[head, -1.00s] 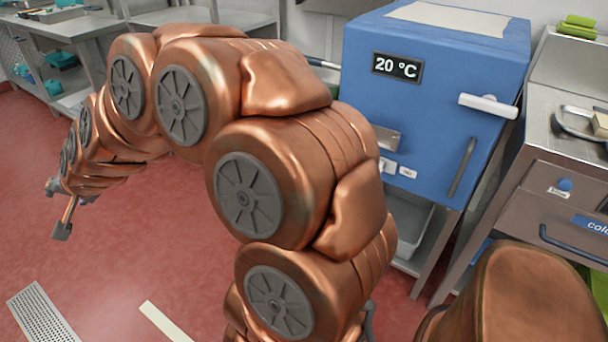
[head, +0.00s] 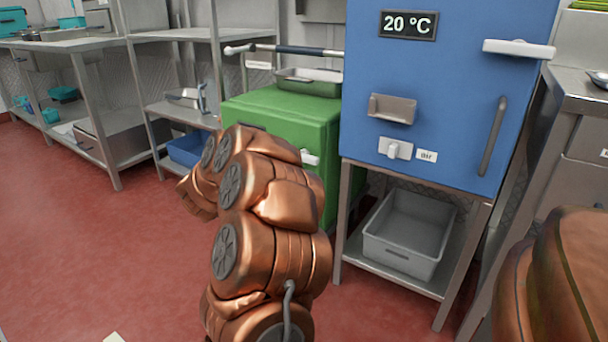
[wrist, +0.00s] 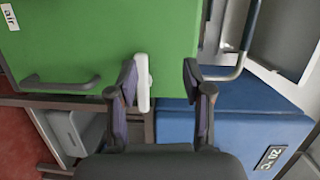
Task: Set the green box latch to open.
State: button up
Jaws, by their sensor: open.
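The green box (head: 285,105) stands left of the blue cabinet in the head view, partly hidden by my arm. Its white latch (head: 310,158) shows on the front just right of my arm. In the wrist view the green box (wrist: 100,35) fills the upper left, and the white latch (wrist: 142,85) runs up and down along its edge. My gripper (wrist: 160,77) is open in the wrist view. The latch lies between its two fingers, close to the left finger; I cannot tell whether they touch. In the head view my gripper is hidden behind my arm.
The blue cabinet (head: 445,90), reading 20 °C, stands on a metal frame to the right, with a grey bin (head: 410,235) below. A metal tray (head: 308,82) sits on the green box. A dark bar handle (wrist: 60,84) is on the box front. Red floor is free at left.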

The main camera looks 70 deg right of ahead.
jog(key=s+d+f+m+g+b, duration=0.2)
jog(key=s+d+f+m+g, duration=0.1)
jog(key=s+d, duration=0.5)
jog(key=shift+s+d+f+g, duration=0.4)
jog(key=shift+f+g, duration=0.15)
jog(key=shift+g, duration=0.15)
jog(key=shift+d, duration=0.2)
jog(key=shift+s+d, duration=0.1)
jog(key=shift+d, duration=0.4)
jog(key=shift+c, duration=0.2)
